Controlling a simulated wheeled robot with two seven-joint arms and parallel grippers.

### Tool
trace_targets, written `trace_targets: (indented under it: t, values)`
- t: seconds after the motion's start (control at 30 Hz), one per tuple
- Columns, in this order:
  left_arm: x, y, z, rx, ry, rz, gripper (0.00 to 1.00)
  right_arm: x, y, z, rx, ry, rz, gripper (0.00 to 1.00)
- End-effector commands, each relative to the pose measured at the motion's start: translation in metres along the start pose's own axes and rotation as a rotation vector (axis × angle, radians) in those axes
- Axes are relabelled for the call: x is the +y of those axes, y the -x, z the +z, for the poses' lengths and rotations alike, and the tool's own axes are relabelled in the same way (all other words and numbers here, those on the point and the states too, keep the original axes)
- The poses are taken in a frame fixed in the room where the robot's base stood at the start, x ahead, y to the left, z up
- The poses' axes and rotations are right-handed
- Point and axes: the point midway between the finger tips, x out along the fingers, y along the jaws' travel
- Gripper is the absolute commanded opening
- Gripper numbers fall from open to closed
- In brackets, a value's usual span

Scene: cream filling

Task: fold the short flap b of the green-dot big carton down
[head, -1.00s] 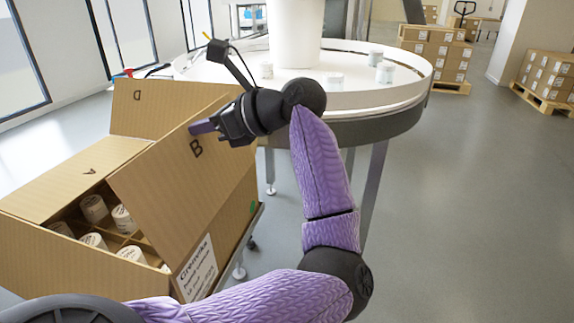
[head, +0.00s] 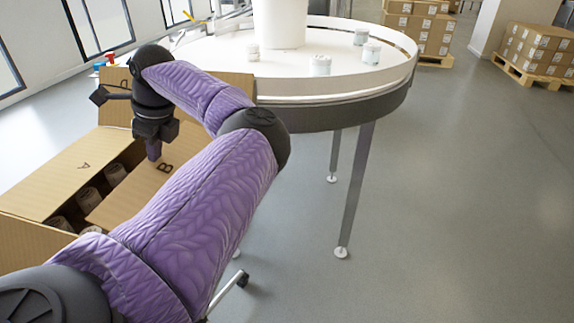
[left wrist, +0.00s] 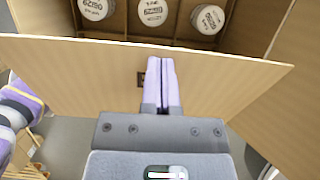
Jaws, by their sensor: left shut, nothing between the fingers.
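The big cardboard carton stands open at the left in the head view, with flap A (head: 62,178), flap B (head: 178,155) and the far flap (head: 238,84) showing. Flap B leans inward over part of the opening, not flat; the left wrist view shows its face and free edge (left wrist: 70,75). My left gripper (head: 153,157) is shut and empty, pointing down at flap B beside its letter. In the left wrist view its fingertips (left wrist: 161,62) lie over the flap, seemingly against it. My left arm hides much of the carton's near side. No green dot shows now.
White-lidded jars (left wrist: 152,10) stand in the carton's divided inside. A round white table (head: 340,85) with a few jars stands close behind the carton. Stacked cartons on pallets (head: 540,55) are far right. The floor at right is clear.

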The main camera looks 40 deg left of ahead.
Motion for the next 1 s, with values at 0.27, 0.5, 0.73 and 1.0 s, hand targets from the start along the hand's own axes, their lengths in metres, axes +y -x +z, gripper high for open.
trace_targets:
  t: [0.27,0.5,0.73,1.0]
  values:
    - [0.0,-0.029,0.0,0.19,0.001,0.0,0.0,-0.006,-0.009,0.0,-0.005,-0.002,-0.01,0.0]
    - [0.0,-0.042,-0.002,0.195,-0.001,0.002,0.0,-0.006,-0.014,0.001,-0.009,-0.002,-0.01,0.0]
    - [0.0,-0.047,-0.003,0.194,0.0,0.002,0.0,-0.003,-0.016,0.002,-0.011,0.0,-0.005,0.0]
    - [0.001,-0.048,-0.003,0.194,0.0,0.003,0.0,0.0,-0.016,0.003,-0.013,0.002,0.0,0.0]
